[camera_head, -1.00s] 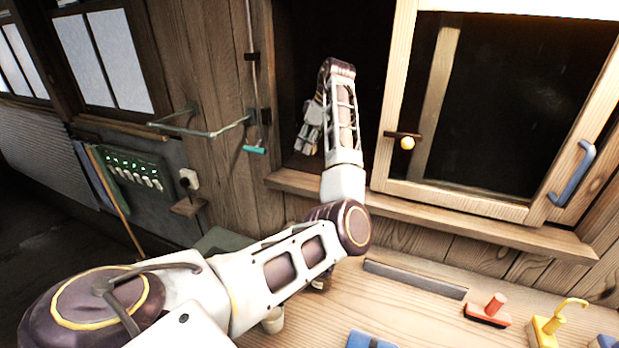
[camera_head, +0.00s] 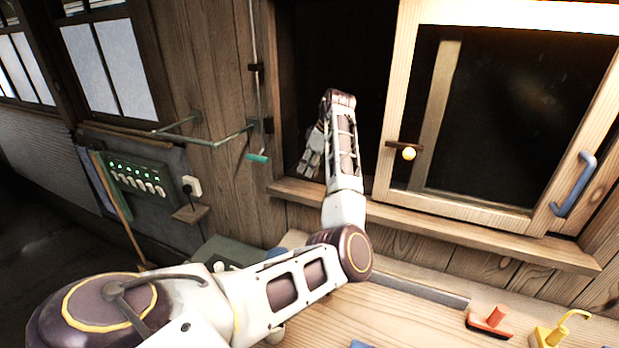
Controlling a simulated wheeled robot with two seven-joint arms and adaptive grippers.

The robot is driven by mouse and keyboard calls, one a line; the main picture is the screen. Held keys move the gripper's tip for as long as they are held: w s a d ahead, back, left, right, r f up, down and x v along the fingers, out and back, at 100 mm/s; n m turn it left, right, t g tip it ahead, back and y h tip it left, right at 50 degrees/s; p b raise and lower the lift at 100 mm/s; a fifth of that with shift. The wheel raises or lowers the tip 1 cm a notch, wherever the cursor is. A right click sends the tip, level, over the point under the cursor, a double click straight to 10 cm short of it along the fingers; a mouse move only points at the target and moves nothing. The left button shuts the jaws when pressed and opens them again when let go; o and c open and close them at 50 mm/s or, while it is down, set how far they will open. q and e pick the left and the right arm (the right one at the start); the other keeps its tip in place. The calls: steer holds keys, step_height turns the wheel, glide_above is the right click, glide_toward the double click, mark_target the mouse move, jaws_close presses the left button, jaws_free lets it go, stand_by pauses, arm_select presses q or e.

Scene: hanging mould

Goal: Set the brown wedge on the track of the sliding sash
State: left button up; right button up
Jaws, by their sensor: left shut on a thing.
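My left gripper (camera_head: 309,163) is in this opening, just above the sill's left part, pointing down. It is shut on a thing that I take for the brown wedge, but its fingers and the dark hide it. My right gripper is not in view.
The workbench (camera_head: 410,310) below the sill bears a red block (camera_head: 490,320) and a yellow hooked piece (camera_head: 553,332) at right. A metal bracket rod (camera_head: 215,140) sticks out from the wall left of the opening. A green switch panel (camera_head: 140,178) is farther left.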

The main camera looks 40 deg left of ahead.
mark_target(310, 187)
arm_select(q)
steer(key=shift+f, duration=0.55)
step_height(310, 187, down, 2)
steer(key=shift+f+p, duration=0.1)
steer(key=shift+p, duration=0.25)
steer(key=shift+f, duration=0.8)
steer(key=shift+f, duration=0.15)
steer(key=o, duration=1)
steer(key=shift+c, duration=0.2)
